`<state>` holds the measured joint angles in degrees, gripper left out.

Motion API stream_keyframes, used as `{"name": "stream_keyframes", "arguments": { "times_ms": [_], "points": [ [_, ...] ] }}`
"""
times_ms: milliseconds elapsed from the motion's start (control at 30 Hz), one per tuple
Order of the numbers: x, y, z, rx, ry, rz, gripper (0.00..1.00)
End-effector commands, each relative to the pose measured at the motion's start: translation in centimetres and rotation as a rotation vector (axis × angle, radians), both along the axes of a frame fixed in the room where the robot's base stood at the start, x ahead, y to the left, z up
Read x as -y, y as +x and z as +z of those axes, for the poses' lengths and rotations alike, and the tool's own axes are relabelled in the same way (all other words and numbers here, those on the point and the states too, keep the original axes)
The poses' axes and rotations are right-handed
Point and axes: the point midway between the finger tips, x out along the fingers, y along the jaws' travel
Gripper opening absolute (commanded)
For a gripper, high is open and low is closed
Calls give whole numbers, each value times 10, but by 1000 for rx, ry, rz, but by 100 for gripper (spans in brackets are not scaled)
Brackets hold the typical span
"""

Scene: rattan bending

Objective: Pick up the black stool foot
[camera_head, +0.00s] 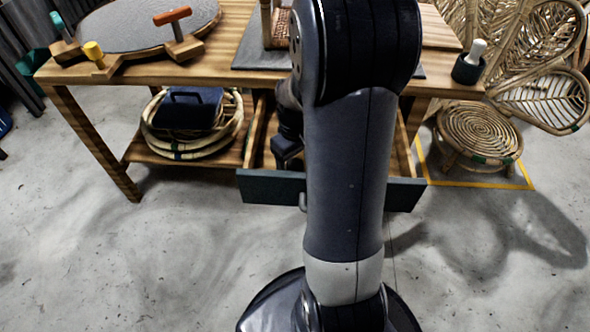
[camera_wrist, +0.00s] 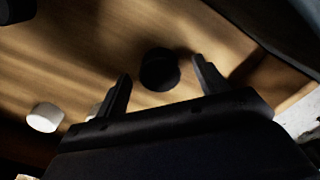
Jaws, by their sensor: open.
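The black stool foot (camera_wrist: 159,70) is a short dark round piece on the wooden drawer floor in the wrist view. My gripper (camera_wrist: 162,84) is open, with one finger to the left of the foot and one to the right. The foot sits between or just beyond the fingertips; I cannot tell the exact gap. In the head view my gripper (camera_head: 287,155) is partly seen inside the open drawer (camera_head: 272,188), and my arm hides the middle of it. The foot does not show there.
In the wrist view a white round piece (camera_wrist: 45,117) lies left on the drawer floor, another pale piece is partly hidden by my gripper, and a dark piece (camera_wrist: 16,10) sits at the top left corner. The workbench top (camera_head: 228,72) overhangs the drawer. Coiled rattan (camera_head: 192,147) lies on the shelf.

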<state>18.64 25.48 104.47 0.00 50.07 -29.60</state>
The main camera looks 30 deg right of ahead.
Motion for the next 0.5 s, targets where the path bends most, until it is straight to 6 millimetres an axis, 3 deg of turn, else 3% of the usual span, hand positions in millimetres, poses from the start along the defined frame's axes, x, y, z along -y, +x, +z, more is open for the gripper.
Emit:
{"name": "stream_keyframes", "arguments": {
  "times_ms": [67, 267, 500],
  "points": [
    [0, 0, -9, -1, 0, 0, 69],
    [0, 0, -9, 1, 0, 0, 69],
    [0, 0, -9, 1, 0, 0, 51]
  ]
}}
